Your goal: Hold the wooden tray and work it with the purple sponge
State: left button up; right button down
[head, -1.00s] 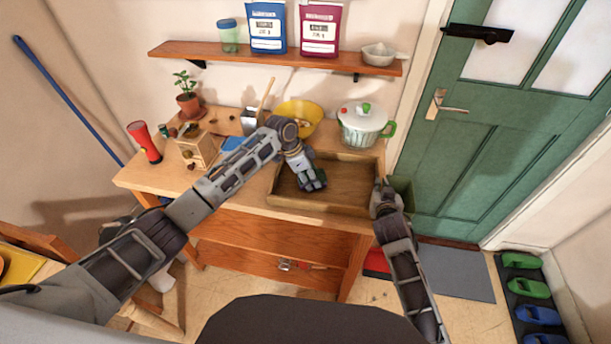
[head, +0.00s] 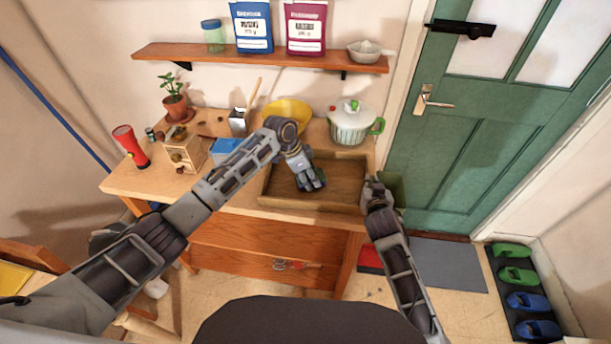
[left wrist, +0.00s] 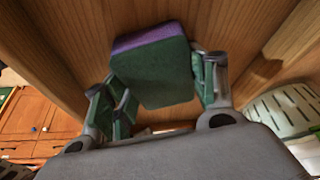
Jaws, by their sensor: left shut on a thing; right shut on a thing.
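The wooden tray (head: 341,172) lies on the wooden table, its right end by my right gripper (head: 374,180). My right gripper is shut on the tray's right side wall; its fingertips are partly hidden. My left gripper (head: 312,184) is down inside the tray. In the left wrist view my left gripper (left wrist: 158,90) is shut on the purple sponge (left wrist: 150,72), which shows a dark green face and a purple edge. The sponge is close over the tray floor; I cannot tell whether it touches. In the head view the sponge is mostly hidden by the gripper.
A white pot with green handle (head: 352,122) and a yellow bowl (head: 287,114) stand behind the tray. A blue box (head: 224,150), a wooden grinder (head: 184,150) and a red flashlight (head: 131,146) stand to the left. A shelf (head: 260,58) runs above.

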aim_at(325, 177)
pick_arm(q)
jog(key=shift+d, duration=0.7)
jog(key=shift+d, duration=0.1)
jog(key=shift+s+d, duration=0.1)
jog(key=shift+d, duration=0.75)
jog(key=shift+s+d+f, duration=0.1)
jog(key=shift+d+f, duration=0.1)
jog(key=shift+d, duration=0.6)
jog(key=shift+d+r, duration=0.1)
jog(key=shift+r, duration=3)
